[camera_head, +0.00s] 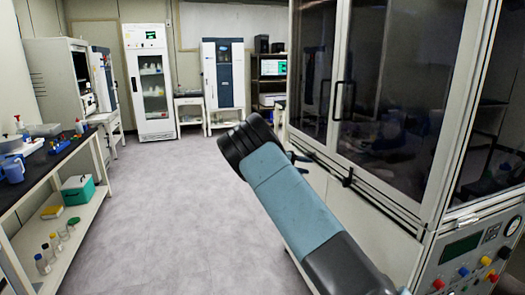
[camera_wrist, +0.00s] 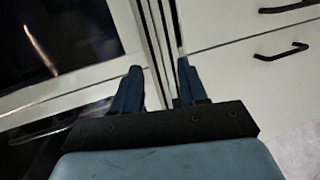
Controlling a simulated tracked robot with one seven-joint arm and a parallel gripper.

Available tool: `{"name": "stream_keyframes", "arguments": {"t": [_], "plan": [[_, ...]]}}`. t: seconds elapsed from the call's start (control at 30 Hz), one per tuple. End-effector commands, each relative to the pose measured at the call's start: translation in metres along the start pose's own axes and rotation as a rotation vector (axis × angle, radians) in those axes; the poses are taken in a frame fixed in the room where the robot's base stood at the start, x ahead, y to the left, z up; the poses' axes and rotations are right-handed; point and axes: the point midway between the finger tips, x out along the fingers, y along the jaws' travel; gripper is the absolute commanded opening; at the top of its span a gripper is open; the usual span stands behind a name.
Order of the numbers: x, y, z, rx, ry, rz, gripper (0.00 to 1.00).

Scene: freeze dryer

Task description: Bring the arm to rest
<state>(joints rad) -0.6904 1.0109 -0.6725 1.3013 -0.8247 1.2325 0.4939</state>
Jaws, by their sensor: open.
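My arm (camera_head: 290,205) reaches up from the bottom of the head view, with a blue-grey link and a black joint at its upper end. My gripper is mostly hidden behind the arm there; only a small dark part shows beside the link. In the wrist view my gripper (camera_wrist: 160,85) shows two dark blue fingers, apart, with nothing between them. Beyond the fingers are the freeze dryer's pale frame and white lower panels (camera_wrist: 225,25). The freeze dryer (camera_head: 390,185) stands at the right in the head view, its glass doors closed. I cannot tell the exact gap between fingers and cabinet.
Black handles (camera_wrist: 282,52) stick out from the white panels. A control panel (camera_head: 470,255) with coloured knobs is at the lower right. A bench (camera_head: 80,145) with bottles and a blue jug runs along the left. The grey floor (camera_head: 160,200) between is clear.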

Motion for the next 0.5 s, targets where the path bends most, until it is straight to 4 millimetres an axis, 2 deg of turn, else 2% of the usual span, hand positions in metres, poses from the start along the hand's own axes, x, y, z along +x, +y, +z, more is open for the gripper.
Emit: {"name": "stream_keyframes", "arguments": {"t": [0.03,0.2,0.5], "plan": [[0.008,0.012,0.009,0.009,-0.018,-0.037,0.43],[0.029,0.041,0.041,0.029,-0.073,-0.177,0.43],[0.051,0.084,0.103,0.070,-0.131,-0.416,0.43]]}}
